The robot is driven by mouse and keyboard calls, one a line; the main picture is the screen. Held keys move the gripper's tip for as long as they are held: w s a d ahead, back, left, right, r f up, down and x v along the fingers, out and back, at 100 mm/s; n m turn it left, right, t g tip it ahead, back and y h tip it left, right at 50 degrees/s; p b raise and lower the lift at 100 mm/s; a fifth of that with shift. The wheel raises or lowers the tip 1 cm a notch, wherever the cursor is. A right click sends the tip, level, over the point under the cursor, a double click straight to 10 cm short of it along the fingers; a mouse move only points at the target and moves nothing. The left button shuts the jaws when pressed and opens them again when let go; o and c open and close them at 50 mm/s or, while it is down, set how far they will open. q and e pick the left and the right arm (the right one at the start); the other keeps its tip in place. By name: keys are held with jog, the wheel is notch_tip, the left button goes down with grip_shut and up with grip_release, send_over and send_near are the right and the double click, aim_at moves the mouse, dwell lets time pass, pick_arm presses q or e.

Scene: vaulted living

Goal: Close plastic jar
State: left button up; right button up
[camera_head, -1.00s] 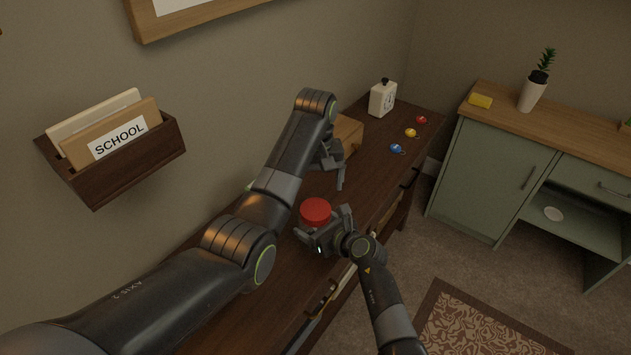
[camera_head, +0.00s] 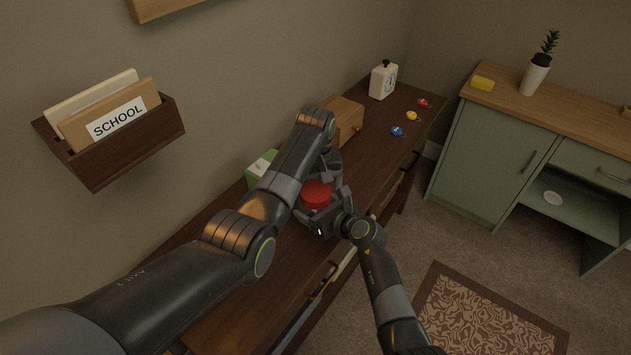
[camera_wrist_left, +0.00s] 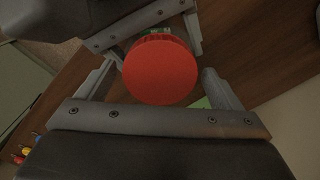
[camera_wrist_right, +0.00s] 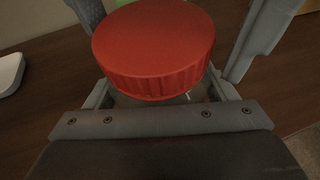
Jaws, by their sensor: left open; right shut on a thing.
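A plastic jar with a round red lid (camera_head: 316,193) stands on the dark wooden desk (camera_head: 372,160). The lid shows from above in the left wrist view (camera_wrist_left: 160,72) and from the side in the right wrist view (camera_wrist_right: 153,50). Most of the jar's body is hidden; a bit of green shows just under the lid in the left wrist view. My right gripper (camera_head: 328,212) is shut on the jar below the lid. My left gripper (camera_head: 322,182) is open at the lid, one finger on either side of it. Whether its fingers touch the lid I cannot tell.
A green and white box (camera_head: 258,168) and a wooden box (camera_head: 345,118) stand along the wall side. A letter holder (camera_head: 120,150) hangs on the wall.

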pick_arm(q)
jog(key=c, duration=1)
jog(key=shift+m, duration=1.7)
jog(key=o, duration=1.1)
jog(key=shift+c, duration=0.2)
jog(key=shift+r, duration=2.25)
